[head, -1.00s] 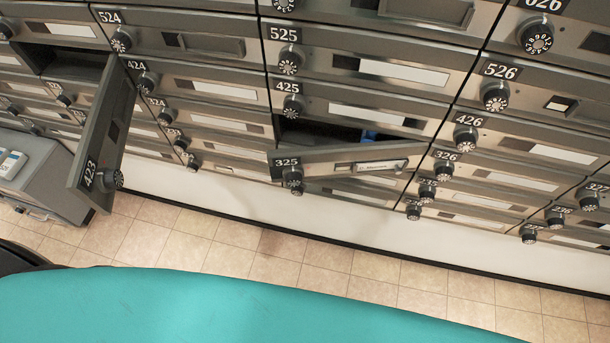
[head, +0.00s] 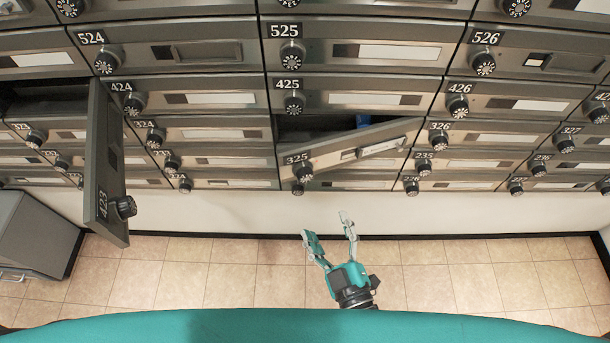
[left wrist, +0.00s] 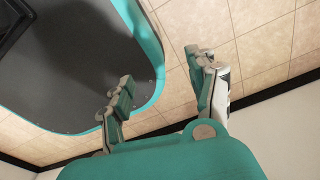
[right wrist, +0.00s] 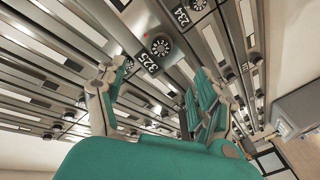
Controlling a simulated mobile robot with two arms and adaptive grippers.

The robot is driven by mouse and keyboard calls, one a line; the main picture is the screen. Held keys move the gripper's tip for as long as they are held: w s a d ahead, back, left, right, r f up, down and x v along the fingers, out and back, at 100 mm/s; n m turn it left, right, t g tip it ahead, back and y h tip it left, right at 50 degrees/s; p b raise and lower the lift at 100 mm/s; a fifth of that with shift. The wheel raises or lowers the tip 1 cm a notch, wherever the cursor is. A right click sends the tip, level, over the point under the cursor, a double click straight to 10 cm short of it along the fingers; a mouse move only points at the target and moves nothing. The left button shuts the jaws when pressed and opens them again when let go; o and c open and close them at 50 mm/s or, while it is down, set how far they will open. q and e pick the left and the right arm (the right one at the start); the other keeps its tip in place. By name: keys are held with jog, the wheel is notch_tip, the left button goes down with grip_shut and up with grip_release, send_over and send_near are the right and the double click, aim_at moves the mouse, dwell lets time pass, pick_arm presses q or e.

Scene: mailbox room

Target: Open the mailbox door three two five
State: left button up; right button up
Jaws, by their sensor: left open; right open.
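The door labelled 325 (head: 350,146) stands ajar in the head view, its left end swung out and its right end still at the cabinet. Its black dial (head: 303,171) is at the left end, and a blue item (head: 335,122) shows in the dark gap above. My right gripper (head: 326,225) is open and empty, below the door and apart from it. In the right wrist view, the 325 label (right wrist: 147,62) and dial (right wrist: 160,46) show beyond the open fingers. My left gripper (left wrist: 161,70) is open and empty; it shows only in its own wrist view.
Door 423 (head: 104,160) hangs wide open at the left and juts out from the cabinet. A grey box (head: 35,240) stands on the floor at the left. The tiled floor (head: 230,275) in front of the cabinet is clear.

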aim_at(307, 179)
jog(key=p+x, duration=0.1)
jog(key=x, duration=1.2)
jog(key=shift+w+a, duration=0.2)
jog(key=shift+w, duration=0.1)
grip_shut()
